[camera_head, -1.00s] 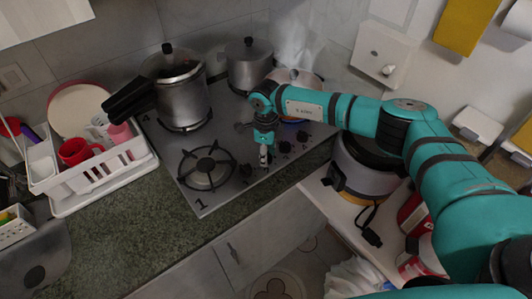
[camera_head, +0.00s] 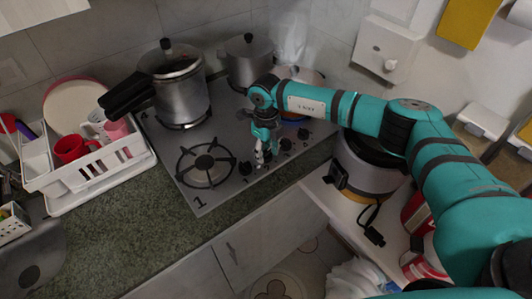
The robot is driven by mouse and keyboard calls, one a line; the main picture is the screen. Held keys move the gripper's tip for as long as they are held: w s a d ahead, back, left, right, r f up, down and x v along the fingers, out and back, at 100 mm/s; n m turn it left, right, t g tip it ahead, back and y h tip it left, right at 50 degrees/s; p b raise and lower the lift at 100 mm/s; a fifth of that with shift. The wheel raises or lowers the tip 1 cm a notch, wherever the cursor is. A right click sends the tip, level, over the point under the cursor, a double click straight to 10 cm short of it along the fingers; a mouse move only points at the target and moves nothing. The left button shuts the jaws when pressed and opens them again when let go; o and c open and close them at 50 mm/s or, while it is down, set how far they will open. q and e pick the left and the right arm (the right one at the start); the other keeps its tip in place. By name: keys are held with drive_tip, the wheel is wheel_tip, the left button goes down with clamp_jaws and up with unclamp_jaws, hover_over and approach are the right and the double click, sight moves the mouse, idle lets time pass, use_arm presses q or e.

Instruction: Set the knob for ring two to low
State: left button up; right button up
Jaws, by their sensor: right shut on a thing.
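The steel gas stove (camera_head: 224,133) stands on the counter with a row of dark knobs along its front right side. My right gripper (camera_head: 263,157) points down at this row and is shut on a knob, apparently the second from the left. The fingers hide most of that knob, so its setting cannot be read. The leftmost knob (camera_head: 245,168) is free, just left of the fingers. Two more knobs (camera_head: 285,144) (camera_head: 304,133) show to the right. The front left burner (camera_head: 206,166) is bare, with a printed "1" near it. My left gripper is not in view.
A pressure cooker (camera_head: 181,97) stands on the back left ring, its black handle reaching left. A steel pot (camera_head: 246,62) stands behind. A pan (camera_head: 303,74) is partly behind my right arm. A white dish rack (camera_head: 95,170) stands left; a rice cooker (camera_head: 367,177) stands right.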

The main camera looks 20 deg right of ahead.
drive_tip(key=m+b, duration=0.1)
drive_tip(key=m, duration=0.2)
drive_tip(key=shift+m, duration=0.4)
drive_tip(key=m+b, duration=0.1)
drive_tip(key=m, duration=0.2)
drive_tip(key=m+b, duration=0.1)
drive_tip(key=m, duration=0.3)
drive_tip(key=shift+m, duration=1.9)
drive_tip(key=o, duration=1.2)
drive_tip(key=shift+c, duration=0.2)
